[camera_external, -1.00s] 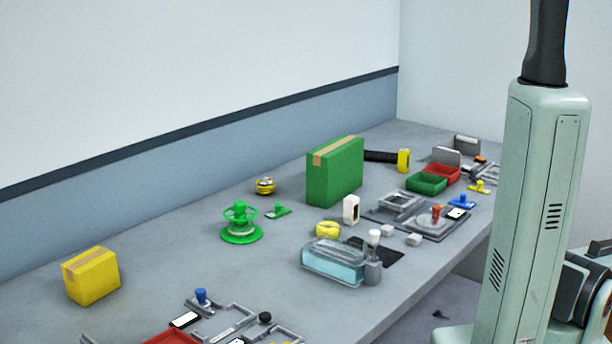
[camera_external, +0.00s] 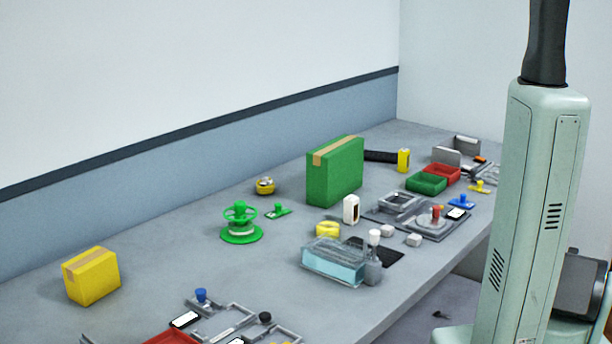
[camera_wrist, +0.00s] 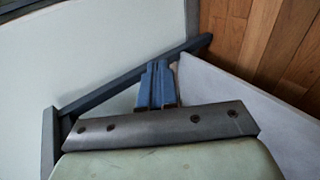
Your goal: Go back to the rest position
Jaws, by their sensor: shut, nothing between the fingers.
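My gripper (camera_wrist: 158,85) shows in the wrist view as two blue fingers side by side, closed together with nothing between them. No object of the table is near the fingers in that view. In the external view my gripper is out of sight; only pale green links of my arm stand at the right, with a dark joint at the lower right edge.
The grey table (camera_external: 190,235) holds a yellow box (camera_external: 92,276), a green box (camera_external: 335,172), a green spool-like piece (camera_external: 240,225), a clear bluish container (camera_external: 333,262) and several trays and small parts. Wood floor (camera_wrist: 245,35) shows in the wrist view.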

